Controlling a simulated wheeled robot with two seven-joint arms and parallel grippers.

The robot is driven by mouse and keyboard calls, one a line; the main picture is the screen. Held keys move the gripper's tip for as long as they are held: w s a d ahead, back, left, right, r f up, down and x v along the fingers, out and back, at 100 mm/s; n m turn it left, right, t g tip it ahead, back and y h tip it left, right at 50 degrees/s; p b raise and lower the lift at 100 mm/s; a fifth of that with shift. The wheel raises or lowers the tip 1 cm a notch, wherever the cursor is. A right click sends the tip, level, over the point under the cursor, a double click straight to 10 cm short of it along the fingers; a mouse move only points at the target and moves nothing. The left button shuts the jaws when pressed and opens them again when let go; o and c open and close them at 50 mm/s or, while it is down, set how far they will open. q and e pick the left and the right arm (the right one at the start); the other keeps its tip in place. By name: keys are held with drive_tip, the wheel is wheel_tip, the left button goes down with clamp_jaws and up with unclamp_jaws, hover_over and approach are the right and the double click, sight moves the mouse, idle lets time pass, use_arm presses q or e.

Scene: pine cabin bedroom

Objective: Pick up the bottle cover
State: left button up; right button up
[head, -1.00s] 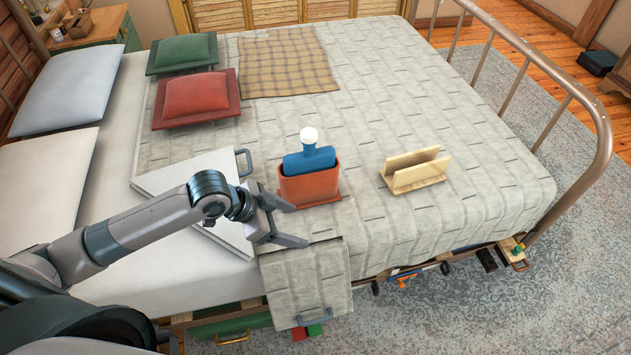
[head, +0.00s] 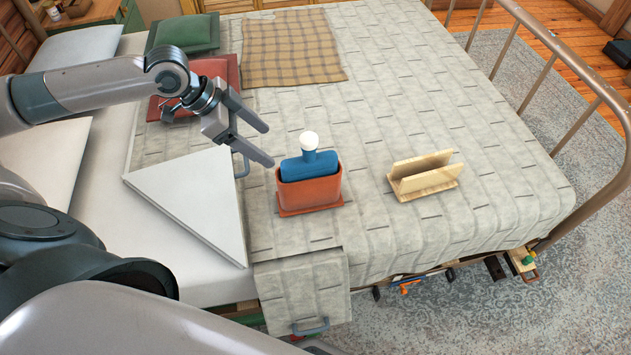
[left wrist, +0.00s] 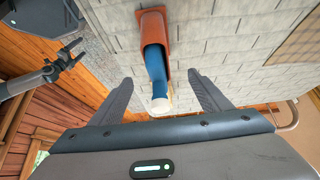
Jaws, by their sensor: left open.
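A blue bottle-shaped piece (head: 309,166) with a white top (head: 309,140) stands upright in a terracotta holder (head: 312,193) on the bed. I cannot tell where any separate cover begins. My left gripper (head: 268,146) is open and empty, just left of the blue piece, its fingers pointing toward it and apart from it. In the left wrist view, the blue piece (left wrist: 155,72) and white top (left wrist: 160,105) show between the spread fingers, with the holder (left wrist: 153,28) beyond. My right gripper (left wrist: 66,60) shows small and dark at the left there; its jaw state is unclear.
A wooden slotted stand (head: 425,177) is right of the holder. A white triangular panel (head: 195,200) lies to the left. Red (head: 210,72) and green (head: 187,32) cushions and a plaid cloth (head: 292,48) lie farther back. A metal bed rail (head: 600,85) bounds the right.

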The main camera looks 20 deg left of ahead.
sight(284, 159)
use_arm(q)
drive_tip(key=x, duration=1.1)
drive_tip(key=shift+s+d+f+p, duration=0.1)
drive_tip(key=shift+d+p, duration=0.05)
drive_tip(key=shift+p, duration=0.25)
drive_tip(key=shift+d+f, duration=0.1)
drive_tip(key=shift+f, duration=0.15)
drive_tip(key=shift+d+f, duration=0.45)
drive_tip(key=shift+f, duration=0.05)
drive_tip(key=p+x, duration=0.1)
drive_tip(key=x, duration=0.2)
drive_tip(key=shift+d, duration=0.1)
drive_tip(key=shift+d+f, duration=0.1)
drive_tip(key=shift+f, duration=0.3)
use_arm(e)
drive_tip(key=shift+w+a+r+t+y, duration=0.15)
drive_tip(key=shift+w+a+r+t, duration=0.25)
drive_tip(key=shift+a, duration=0.15)
drive_tip(key=shift+w+a+r+t+y, duration=0.15)
drive_tip(key=shift+w+a+r+t, duration=0.2)
drive_tip(key=shift+a, duration=0.2)
